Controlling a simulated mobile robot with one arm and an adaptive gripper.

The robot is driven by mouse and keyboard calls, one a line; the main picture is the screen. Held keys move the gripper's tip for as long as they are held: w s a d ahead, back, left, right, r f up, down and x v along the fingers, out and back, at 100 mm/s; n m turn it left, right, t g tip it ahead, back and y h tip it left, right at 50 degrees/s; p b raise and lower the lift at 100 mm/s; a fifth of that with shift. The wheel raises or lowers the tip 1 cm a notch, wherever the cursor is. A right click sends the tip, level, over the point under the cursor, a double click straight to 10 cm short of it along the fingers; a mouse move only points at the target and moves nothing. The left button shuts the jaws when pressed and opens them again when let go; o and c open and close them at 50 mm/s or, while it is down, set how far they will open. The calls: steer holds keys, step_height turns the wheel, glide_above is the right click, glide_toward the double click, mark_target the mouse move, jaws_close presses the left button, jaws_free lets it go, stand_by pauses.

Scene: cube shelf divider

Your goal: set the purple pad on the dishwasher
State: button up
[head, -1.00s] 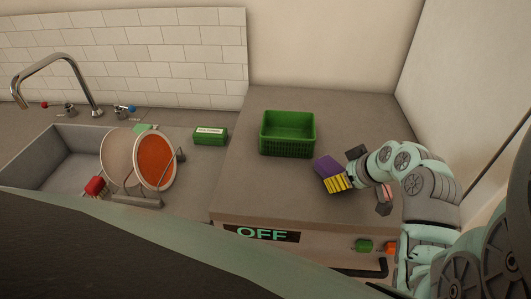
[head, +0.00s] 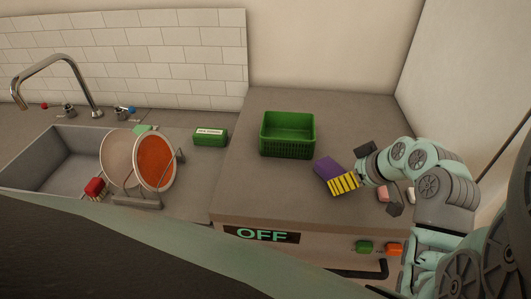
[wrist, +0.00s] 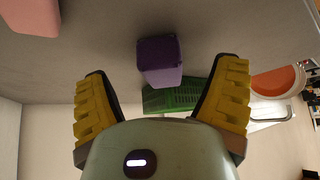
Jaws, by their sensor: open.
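The purple pad (head: 327,168) is a small block on the grey top of the dishwasher (head: 265,185), the unit with the OFF panel. It appears to rest on that top, in front of the green basket and a little to its right. My gripper (head: 346,168) is open just right of the pad, with its yellow-padded fingers spread. In the wrist view the purple pad (wrist: 160,60) shows beyond and between the fingertips, with a gap on both sides. The near finger hides part of the pad in the head view.
A green basket (head: 287,152) stands behind the pad. A pink block (head: 384,193) and a dark block (head: 394,210) lie under my arm. A wall rises at the right. The sink (head: 60,160) and dish rack are at the left. The dishwasher top's left part is clear.

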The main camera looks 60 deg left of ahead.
steer(key=v, duration=0.9)
stand_by(0.6)
